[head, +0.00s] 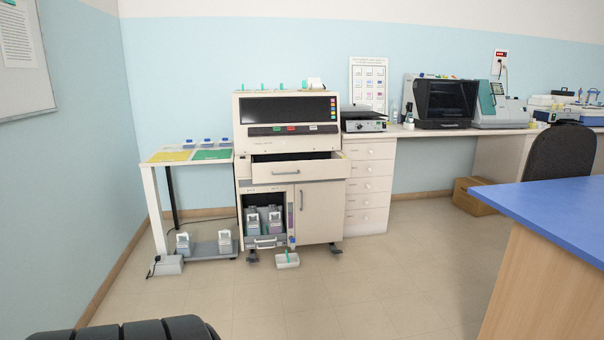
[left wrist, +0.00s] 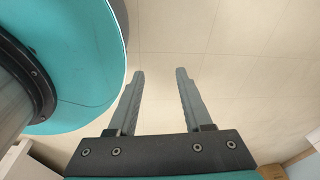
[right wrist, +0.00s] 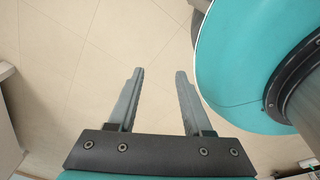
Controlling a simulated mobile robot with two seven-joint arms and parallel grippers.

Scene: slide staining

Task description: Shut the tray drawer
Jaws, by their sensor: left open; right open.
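The tray drawer (head: 296,170) is a cream drawer with a grey bar handle. It is pulled out from the front of the cream staining machine (head: 288,107), below its dark window and button strip, and a dark gap shows above its front. My left gripper (left wrist: 160,75) is open and empty over bare floor in the left wrist view. My right gripper (right wrist: 159,75) is open and empty over bare floor in the right wrist view. Neither gripper shows in the head view, and both are apart from the drawer.
Below the drawer, an open compartment holds grey bottles (head: 264,219) beside a closed door (head: 320,212). A small white tray (head: 288,261) lies on the floor in front. A side table (head: 150,172) stands left, and a blue-topped table (head: 560,212) right.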

